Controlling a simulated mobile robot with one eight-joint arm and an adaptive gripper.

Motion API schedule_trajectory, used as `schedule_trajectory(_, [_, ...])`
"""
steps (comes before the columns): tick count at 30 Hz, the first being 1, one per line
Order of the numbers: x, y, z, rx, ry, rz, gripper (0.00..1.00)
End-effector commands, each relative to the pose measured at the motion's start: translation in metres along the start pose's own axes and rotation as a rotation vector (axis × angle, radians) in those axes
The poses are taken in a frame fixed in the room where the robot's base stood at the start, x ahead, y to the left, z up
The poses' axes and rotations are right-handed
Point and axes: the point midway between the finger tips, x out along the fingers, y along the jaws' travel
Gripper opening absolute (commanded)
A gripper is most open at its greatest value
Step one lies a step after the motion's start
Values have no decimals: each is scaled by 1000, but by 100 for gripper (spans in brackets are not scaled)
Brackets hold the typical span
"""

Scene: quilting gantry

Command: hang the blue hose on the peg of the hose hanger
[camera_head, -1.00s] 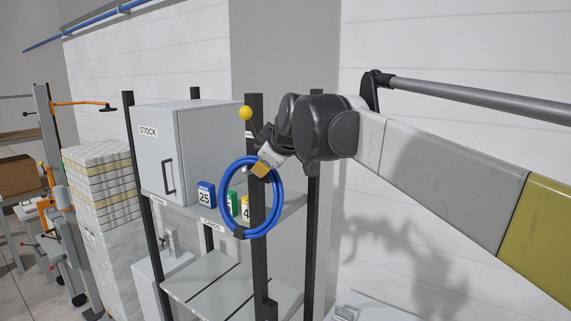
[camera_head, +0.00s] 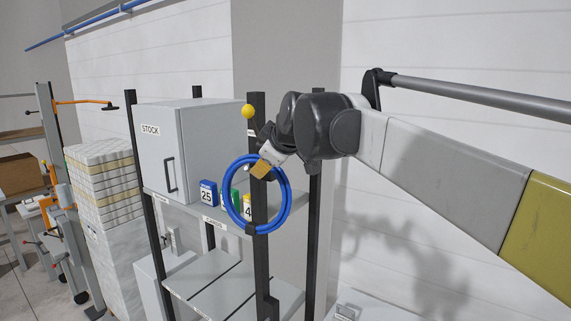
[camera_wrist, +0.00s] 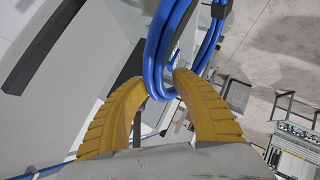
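The blue hose (camera_head: 232,209) is a coiled ring hanging from my gripper (camera_head: 260,170), whose yellow fingers are closed on its upper part. The wrist view shows the hose (camera_wrist: 155,50) between the two curved fingertips (camera_wrist: 164,86). A yellow ball (camera_head: 248,111) shows at the upper part of the front dark post, above a small label; it appears to be the end of the hanger peg, with no shaft visible. The ring hangs below the ball and apart from it, overlapping the post in the picture. Depth between ring and post is unclear.
The shelf rack holds a grey STOCK cabinet (camera_head: 155,155) and small numbered boxes (camera_head: 208,192) behind the ring. Dark rack posts (camera_head: 315,240) stand close by. A layered white stack (camera_head: 105,190) is at the left. White wall lies behind my arm.

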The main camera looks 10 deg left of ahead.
Motion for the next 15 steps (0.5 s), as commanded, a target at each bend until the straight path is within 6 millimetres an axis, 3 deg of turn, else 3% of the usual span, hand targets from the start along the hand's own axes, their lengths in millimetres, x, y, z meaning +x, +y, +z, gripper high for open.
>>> schedule_trajectory(8, [-13,2,1,0,-1,4,41])
schedule_trajectory(15, [-66,0,0,0,-1,3,41])
